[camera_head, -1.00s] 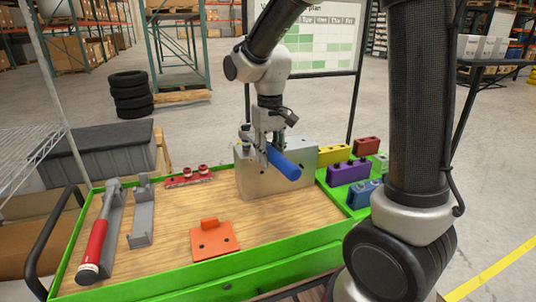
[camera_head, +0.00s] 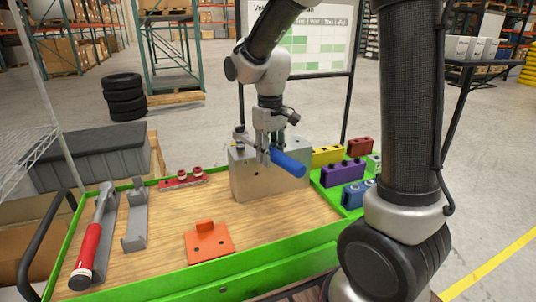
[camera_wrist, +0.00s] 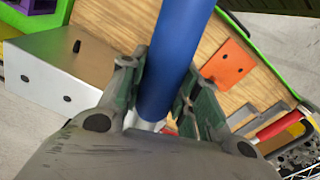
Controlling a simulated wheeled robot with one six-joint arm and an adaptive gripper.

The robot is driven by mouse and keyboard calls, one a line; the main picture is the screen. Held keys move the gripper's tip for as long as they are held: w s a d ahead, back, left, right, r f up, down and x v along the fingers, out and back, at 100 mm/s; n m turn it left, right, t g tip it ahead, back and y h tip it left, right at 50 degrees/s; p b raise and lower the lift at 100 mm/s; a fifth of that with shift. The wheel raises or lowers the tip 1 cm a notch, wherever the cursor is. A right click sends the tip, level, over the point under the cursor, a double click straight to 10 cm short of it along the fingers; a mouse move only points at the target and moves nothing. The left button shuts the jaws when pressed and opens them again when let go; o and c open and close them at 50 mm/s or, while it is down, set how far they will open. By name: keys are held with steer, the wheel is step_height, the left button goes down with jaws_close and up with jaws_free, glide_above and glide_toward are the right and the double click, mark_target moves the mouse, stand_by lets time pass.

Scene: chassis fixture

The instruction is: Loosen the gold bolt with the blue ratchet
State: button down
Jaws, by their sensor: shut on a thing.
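The blue ratchet (camera_head: 289,163) shows its blue handle above the front of a grey metal block (camera_head: 270,185). My gripper (camera_head: 266,153) is shut on the ratchet, with the handle sticking out to the right and toward the viewer. In the wrist view the blue handle (camera_wrist: 178,50) runs up between my fingers (camera_wrist: 164,98), with a pale shaft below it. The block (camera_wrist: 60,65) lies to its left there, with a dark bolt (camera_wrist: 77,46) on it. I cannot make out a gold bolt; the ratchet's head is hidden by my gripper.
A red-handled tool (camera_head: 88,250) lies in a grey holder at the left of the green-rimmed wooden bench (camera_head: 165,225). An empty grey bracket (camera_head: 136,220), an orange plate (camera_head: 209,241) and a red holder (camera_head: 183,179) are nearby. Yellow, purple and blue blocks (camera_head: 342,173) stand at right.

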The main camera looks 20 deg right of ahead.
steer(key=shift+w, duration=0.15)
steer(key=shift+w+d+n, duration=0.2)
steer(key=shift+d+n, duration=0.2)
steer(key=shift+d, duration=0.1)
steer(key=shift+w+d+n, duration=0.15)
steer(key=shift+d+n, duration=0.25)
steer(key=shift+d, duration=0.05)
stand_by(0.4)
steer(key=shift+w+d+n, duration=0.55)
steer(key=shift+d+n, duration=0.25)
steer(key=shift+d, duration=0.1)
steer(key=shift+w+r, duration=0.1)
steer(key=shift+r, duration=3.35)
